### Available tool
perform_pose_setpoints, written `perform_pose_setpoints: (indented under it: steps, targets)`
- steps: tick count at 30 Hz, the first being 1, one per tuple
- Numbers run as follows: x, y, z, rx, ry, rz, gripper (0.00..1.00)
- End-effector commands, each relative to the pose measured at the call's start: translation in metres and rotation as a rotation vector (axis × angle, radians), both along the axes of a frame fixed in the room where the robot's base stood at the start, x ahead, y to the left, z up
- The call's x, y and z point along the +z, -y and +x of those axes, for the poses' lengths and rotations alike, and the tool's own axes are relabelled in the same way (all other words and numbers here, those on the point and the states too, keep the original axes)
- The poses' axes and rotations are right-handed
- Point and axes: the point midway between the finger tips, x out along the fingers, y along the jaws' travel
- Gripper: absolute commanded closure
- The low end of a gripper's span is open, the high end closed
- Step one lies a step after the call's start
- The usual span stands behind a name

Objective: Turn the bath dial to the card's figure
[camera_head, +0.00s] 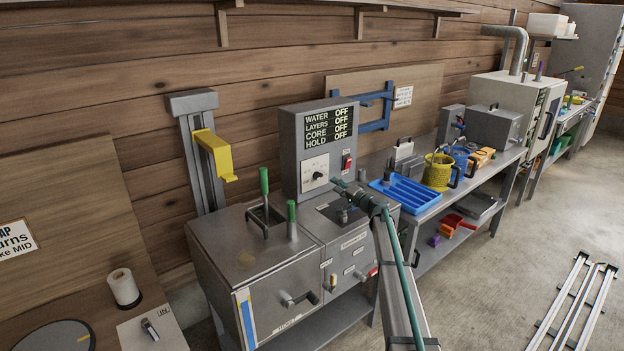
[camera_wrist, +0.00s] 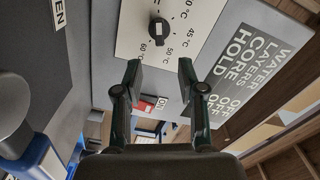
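The bath dial is a black knob (camera_head: 318,175) on a white scale plate, low on the grey control box (camera_head: 290,150). In the wrist view the knob (camera_wrist: 159,27) is at the top centre, with 60, 50 and 45 °C printed around it. Its small pale mark seems to lie near the 60 and 50 side; the exact setting is unclear. My gripper (camera_wrist: 160,72) is open and empty, its fingertips apart from the knob. In the head view it is just right of the dial. A small white card (camera_head: 403,96) hangs on the wall board; its text is unreadable.
The display (camera_head: 328,127) reads WATER, LAYERS, CORE and HOLD, all OFF. A red switch (camera_wrist: 147,106) sits beside the scale. Green-handled tools (camera_head: 291,220) stand on the steel bath left of my arm. A blue tray (camera_head: 405,193) and yellow jug (camera_head: 438,172) are to the right.

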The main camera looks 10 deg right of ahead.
Motion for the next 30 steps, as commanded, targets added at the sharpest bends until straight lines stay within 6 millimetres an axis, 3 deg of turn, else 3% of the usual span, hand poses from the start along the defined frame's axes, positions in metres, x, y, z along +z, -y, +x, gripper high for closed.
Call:
perform_pose_setpoints:
  steps: [18, 30]
  targets:
    - [0.001, -0.048, 0.078, 0.002, -0.001, -0.001, 0.60]
    - [-0.001, -0.055, 0.085, 0.001, -0.001, -0.002, 0.60]
